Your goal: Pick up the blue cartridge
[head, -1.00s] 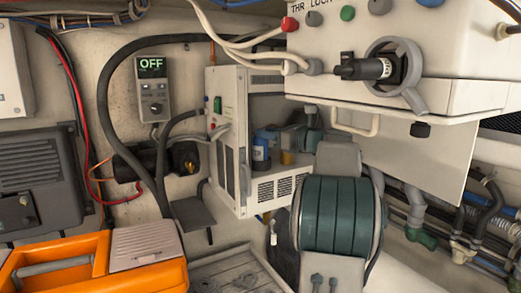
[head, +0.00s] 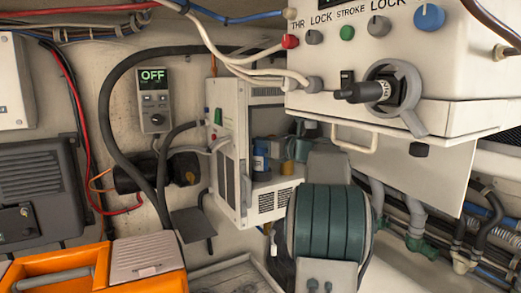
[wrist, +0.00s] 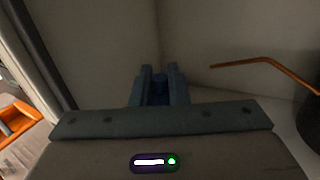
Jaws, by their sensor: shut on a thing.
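The blue cartridge (head: 261,157) is upright inside the open-fronted white cabinet, near its left inner wall. It also shows as a dark blue shape (wrist: 160,84) between the finger tips in the wrist view. My gripper (wrist: 160,78) is shut on it there. In the head view my gripper (head: 275,147) reaches into the cabinet from the right, at the cartridge's upper part. The cartridge's base is hard to make out, so I cannot tell whether it touches the cabinet floor.
The white cabinet (head: 228,150) encloses the gripper closely. A yellow-topped item (head: 287,168) is inside it. A control box (head: 400,60) with a hanging flap overhangs on the right. An orange case (head: 100,262) is at lower left. An orange wire (wrist: 268,62) crosses the wrist view's right side.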

